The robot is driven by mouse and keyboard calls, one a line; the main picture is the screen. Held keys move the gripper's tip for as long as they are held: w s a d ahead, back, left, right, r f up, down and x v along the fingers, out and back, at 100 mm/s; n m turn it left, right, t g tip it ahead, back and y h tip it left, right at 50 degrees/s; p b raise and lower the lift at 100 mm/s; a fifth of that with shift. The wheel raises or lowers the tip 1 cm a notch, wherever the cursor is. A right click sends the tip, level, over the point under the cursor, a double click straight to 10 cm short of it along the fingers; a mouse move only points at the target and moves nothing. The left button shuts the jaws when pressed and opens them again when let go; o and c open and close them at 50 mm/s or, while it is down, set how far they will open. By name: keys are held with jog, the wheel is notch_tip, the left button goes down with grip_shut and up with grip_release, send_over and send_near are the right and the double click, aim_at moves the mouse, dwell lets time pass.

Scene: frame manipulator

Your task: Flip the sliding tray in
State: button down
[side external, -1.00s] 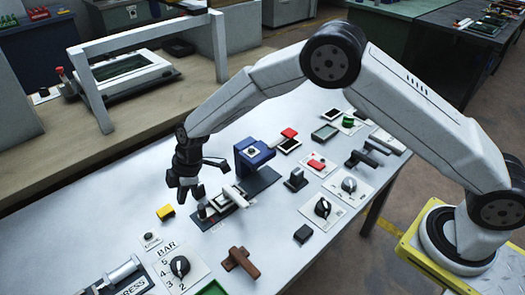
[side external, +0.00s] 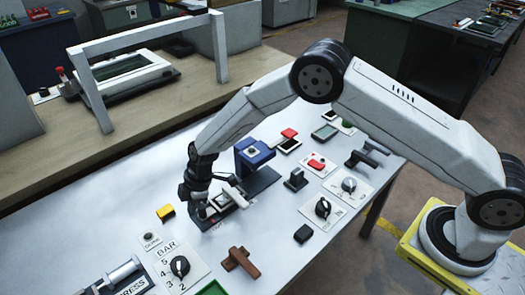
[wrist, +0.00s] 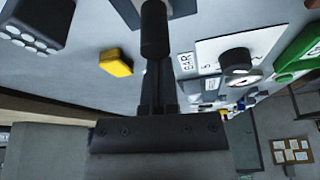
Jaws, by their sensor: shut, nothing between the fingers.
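A blue device (side external: 252,153) stands on a dark base (side external: 264,181) near the middle of the bench. A light sliding tray (side external: 234,196) with a dark front part lies at the device's near-left end, apparently drawn out. My gripper (side external: 201,211) points down at the tray's outer left end, very close to it; I cannot tell whether they touch. It partly hides that end. In the wrist view the narrow fingers (wrist: 158,85) are together with nothing between them. A dark cylinder (wrist: 155,30) stands just beyond them; I cannot tell what it belongs to.
A yellow block (side external: 165,212) lies left of the tray and also shows in the wrist view (wrist: 116,62). A numbered BAR dial (side external: 180,266) and a brown T-handle (side external: 240,259) are nearer. Several switches and knobs (side external: 323,207) stand to the right. The bench left of the yellow block is clear.

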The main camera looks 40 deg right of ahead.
aim_at(208, 211)
jog(key=shift+d, duration=0.2)
jog(key=d, duration=0.4)
jog(key=shift+d, duration=0.1)
dwell(0.5)
jog(key=shift+w+a, duration=0.15)
jog(key=shift+a, duration=0.7)
jog(key=shift+w+a, duration=0.15)
jog(key=shift+a, duration=0.7)
jog(key=shift+w+a+r, duration=0.1)
jog(key=shift+a+r, duration=0.05)
jog(key=shift+a, duration=0.15)
jog(key=v, duration=0.9)
jog(key=shift+d+r, duration=0.25)
jog(key=shift+r, duration=0.1)
